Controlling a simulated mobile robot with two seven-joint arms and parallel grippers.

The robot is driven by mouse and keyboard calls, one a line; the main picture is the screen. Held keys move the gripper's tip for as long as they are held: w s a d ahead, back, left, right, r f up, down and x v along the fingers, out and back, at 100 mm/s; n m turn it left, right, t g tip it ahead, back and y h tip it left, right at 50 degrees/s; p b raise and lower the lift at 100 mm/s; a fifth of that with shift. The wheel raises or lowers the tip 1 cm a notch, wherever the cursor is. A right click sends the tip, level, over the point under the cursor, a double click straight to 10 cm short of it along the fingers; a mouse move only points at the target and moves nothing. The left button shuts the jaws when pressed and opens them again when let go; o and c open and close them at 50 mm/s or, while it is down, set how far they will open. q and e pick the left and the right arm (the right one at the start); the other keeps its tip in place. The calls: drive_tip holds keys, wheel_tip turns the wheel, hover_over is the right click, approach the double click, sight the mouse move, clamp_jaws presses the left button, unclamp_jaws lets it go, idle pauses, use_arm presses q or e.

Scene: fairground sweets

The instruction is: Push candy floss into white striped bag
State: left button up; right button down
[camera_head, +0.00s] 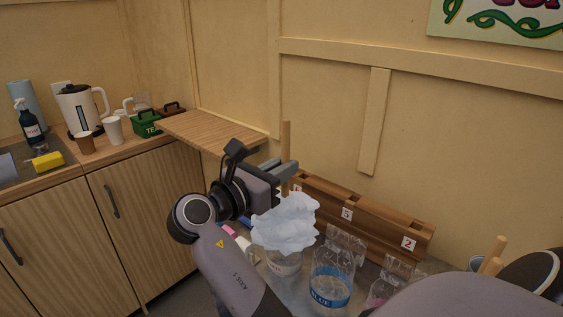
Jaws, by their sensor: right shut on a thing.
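The candy floss (285,222) is a pale blue-white, ragged mass hanging below a wooden stick (286,142). My right gripper (287,171) is shut on the stick above the floss. A clear bag with a white label band (283,267) stands directly under the floss. The floss covers its mouth, so I cannot tell how far inside it is. Beside it on the right stands a clear bag with a blue band (330,290) reading BLUE. A third clear bag with pink (378,298) is partly hidden by my arm. My left gripper is not in view.
A wooden rack (372,222) with numbered labels stands behind the bags. Two wooden sticks (493,256) and a round dark-rimmed pan (530,272) are at the right. A wooden shelf (212,130), a kettle (80,108), cups and a green tea box (147,123) are at the left.

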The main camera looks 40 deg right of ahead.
sight(283, 124)
wheel_tip(283, 124, down, 9)
drive_tip(key=b, duration=0.2)
idle(0.8)
drive_tip(key=shift+r, duration=0.15)
idle(0.6)
drive_tip(key=shift+r+p, duration=1.85)
drive_tip(key=shift+r, duration=6.85)
